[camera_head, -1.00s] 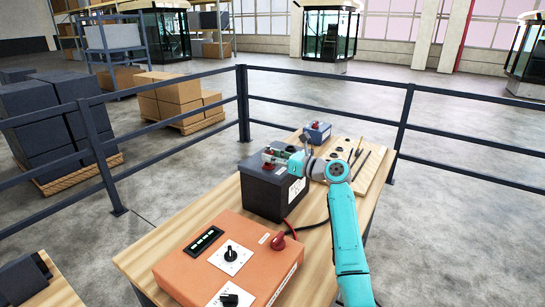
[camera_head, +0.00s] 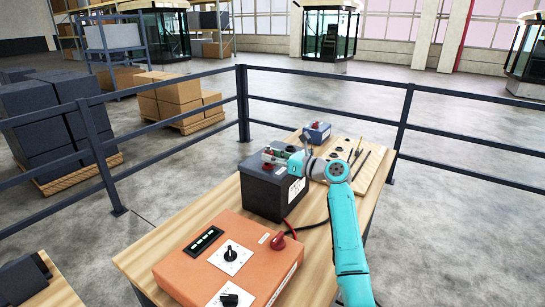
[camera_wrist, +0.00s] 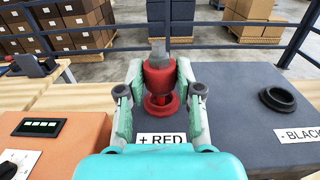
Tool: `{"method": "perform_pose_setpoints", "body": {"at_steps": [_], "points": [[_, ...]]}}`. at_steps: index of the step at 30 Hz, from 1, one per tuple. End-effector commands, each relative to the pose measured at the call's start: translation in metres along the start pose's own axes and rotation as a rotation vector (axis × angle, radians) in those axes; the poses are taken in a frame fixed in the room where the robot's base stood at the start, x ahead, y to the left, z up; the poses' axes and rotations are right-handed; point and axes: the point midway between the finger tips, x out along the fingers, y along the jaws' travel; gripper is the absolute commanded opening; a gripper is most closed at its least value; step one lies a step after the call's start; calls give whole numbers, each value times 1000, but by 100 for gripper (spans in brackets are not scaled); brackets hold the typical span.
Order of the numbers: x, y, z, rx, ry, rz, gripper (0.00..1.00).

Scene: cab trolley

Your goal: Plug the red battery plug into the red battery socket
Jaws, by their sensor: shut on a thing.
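The red battery plug (camera_wrist: 159,77) is a red cylinder with a grey stub on top. My gripper (camera_wrist: 160,70) is shut on it, one finger on each side, and the plug looks roughly upright. The red battery socket (camera_wrist: 162,106) is a red ring just below the plug, behind the "+ RED" label (camera_wrist: 161,138). The plug looks lined up with the ring; I cannot tell whether its lower end is inside. In the head view my gripper (camera_head: 281,157) is over the top of the dark battery (camera_head: 262,192), and the arm hides part of it.
A black socket ring (camera_wrist: 278,99) with a "- BLACK" label sits to the right on the battery top. An orange charger box (camera_head: 200,268) with dials and a red knob-like piece (camera_head: 278,241) stands in front. A small blue-grey box (camera_head: 317,132) stands behind. Railings (camera_head: 320,106) surround the bench.

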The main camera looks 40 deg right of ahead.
Motion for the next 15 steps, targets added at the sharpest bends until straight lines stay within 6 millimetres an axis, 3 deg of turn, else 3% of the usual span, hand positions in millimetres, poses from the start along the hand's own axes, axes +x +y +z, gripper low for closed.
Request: {"method": "perform_pose_setpoints", "body": {"at_steps": [15], "points": [[0,0,-5,0,0,0,0]]}}
